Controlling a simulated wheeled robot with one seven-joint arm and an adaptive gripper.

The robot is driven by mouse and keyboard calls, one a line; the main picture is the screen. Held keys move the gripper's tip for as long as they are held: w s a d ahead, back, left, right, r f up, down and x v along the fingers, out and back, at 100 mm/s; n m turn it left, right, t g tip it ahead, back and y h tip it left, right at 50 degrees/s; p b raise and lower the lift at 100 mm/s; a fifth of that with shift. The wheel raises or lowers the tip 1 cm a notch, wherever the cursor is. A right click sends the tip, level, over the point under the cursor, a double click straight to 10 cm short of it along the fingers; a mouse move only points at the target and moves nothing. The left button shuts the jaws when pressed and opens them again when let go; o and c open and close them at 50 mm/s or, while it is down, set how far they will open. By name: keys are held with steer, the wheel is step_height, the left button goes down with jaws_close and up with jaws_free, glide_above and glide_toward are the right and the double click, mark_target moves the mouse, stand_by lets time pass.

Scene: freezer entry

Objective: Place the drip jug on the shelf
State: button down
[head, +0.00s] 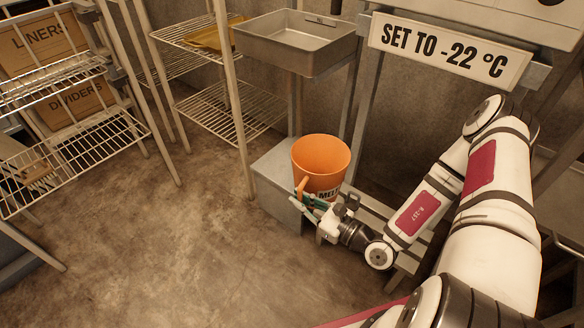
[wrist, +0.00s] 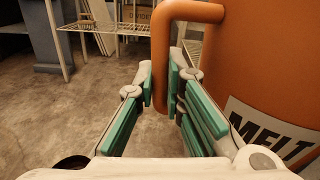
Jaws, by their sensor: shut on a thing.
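The drip jug (head: 321,160) is an orange, open-topped jug with a dark-lettered white label that reads MELT in the wrist view (wrist: 235,60). It is upright in front of the back wall, at the right side of a grey box. My gripper (head: 304,196) is at its lower left front. In the wrist view, my gripper's green pads (wrist: 163,88) are shut on the jug's vertical handle (wrist: 162,60). Whether the jug's base touches a surface is hidden. A wire shelf (head: 235,115) stands at the back, left of the jug.
A grey box (head: 285,180) and a slatted stand (head: 375,205) are by the jug. A metal tray (head: 295,60) is above, beside the temperature sign (head: 450,50). Left racks (head: 75,150) hold LINERS and DIVIDERS cartons. The concrete floor (head: 170,250) is clear.

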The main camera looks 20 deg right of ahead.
step_height(320, 180, down, 11)
steer(key=a+m+t+h, duration=0.1)
steer(key=a+m+h, duration=0.1)
steer(key=h, duration=0.1)
steer(key=shift+w+a+f+t, duration=0.15)
steer(key=shift+w+t, duration=0.25)
